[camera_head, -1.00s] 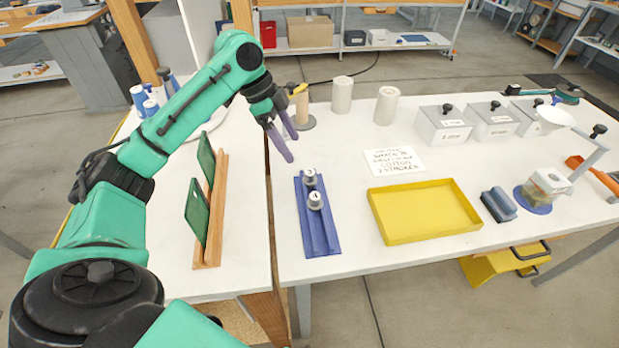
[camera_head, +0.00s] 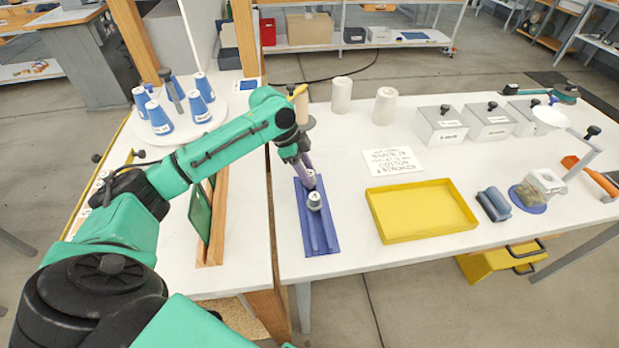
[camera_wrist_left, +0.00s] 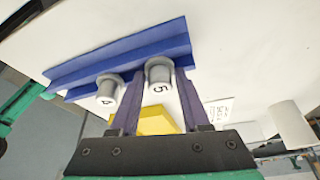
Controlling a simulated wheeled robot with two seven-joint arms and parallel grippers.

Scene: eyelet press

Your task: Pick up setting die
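Two short grey metal setting dies stand on the blue rail holder (camera_head: 318,238) on the white table. In the left wrist view they read 4 (camera_wrist_left: 107,92) and 5 (camera_wrist_left: 159,82). In the head view the nearer die (camera_head: 314,201) is clear, while the farther one (camera_head: 311,184) is partly hidden by my left gripper (camera_head: 307,170). In the left wrist view the purple fingers of my left gripper (camera_wrist_left: 157,78) are apart, one on each side of die 5. I cannot tell whether either finger touches it. My right gripper is not in view.
A yellow tray (camera_head: 425,236) lies to the right of the holder. Green panels (camera_head: 201,214) stand in a wooden rack to its left. White cylinders (camera_head: 341,95) and grey boxes (camera_head: 440,125) stand behind. The table between holder and tray is clear.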

